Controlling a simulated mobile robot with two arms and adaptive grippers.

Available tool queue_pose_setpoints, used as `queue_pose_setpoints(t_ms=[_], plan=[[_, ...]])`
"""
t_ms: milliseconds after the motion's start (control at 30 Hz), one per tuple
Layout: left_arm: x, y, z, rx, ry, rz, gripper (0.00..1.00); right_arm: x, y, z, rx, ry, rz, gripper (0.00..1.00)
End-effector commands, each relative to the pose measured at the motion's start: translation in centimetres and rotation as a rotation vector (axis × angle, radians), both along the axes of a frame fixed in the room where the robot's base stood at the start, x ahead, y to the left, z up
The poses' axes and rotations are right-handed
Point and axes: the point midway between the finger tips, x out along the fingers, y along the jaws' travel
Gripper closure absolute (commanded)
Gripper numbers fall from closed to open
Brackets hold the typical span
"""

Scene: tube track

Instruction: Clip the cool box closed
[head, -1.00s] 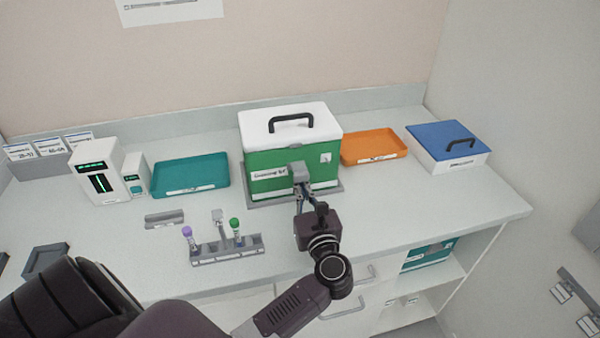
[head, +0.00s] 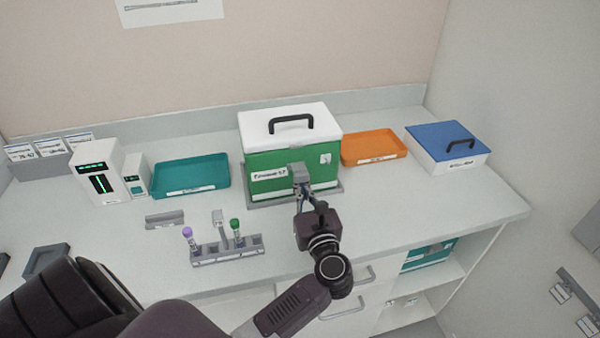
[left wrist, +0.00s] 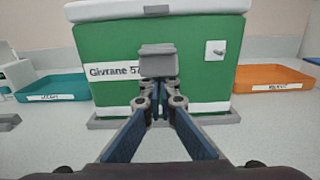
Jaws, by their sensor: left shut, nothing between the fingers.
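The green cool box (head: 263,164) stands on the counter with its white lid (head: 318,115) lying on top and a black handle on the lid. It also shows in the left wrist view (left wrist: 110,55). A grey clip (head: 298,170) shows on its front, below the lid's rim; the wrist view shows it as a grey block (left wrist: 157,60) before the green wall. My left gripper (head: 301,188) is shut and empty, its fingertips (left wrist: 160,92) just at the clip's lower edge. I cannot tell whether they touch it. My right gripper is not in view.
A teal tray (head: 190,190) lies left of the box and an orange tray (head: 375,160) right of it. A blue-lidded box (head: 447,165) stands further right. A tube rack (head: 227,251) sits near the front edge. The counter's front right is clear.

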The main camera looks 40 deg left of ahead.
Motion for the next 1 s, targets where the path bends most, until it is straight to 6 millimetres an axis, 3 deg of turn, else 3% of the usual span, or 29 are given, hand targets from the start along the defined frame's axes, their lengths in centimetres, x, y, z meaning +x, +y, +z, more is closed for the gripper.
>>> queue_pose_setpoints(t_ms=[1000], plan=[[0.0,0.0,3.1,0.000,0.000,0.000,1.00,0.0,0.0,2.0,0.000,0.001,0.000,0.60]])
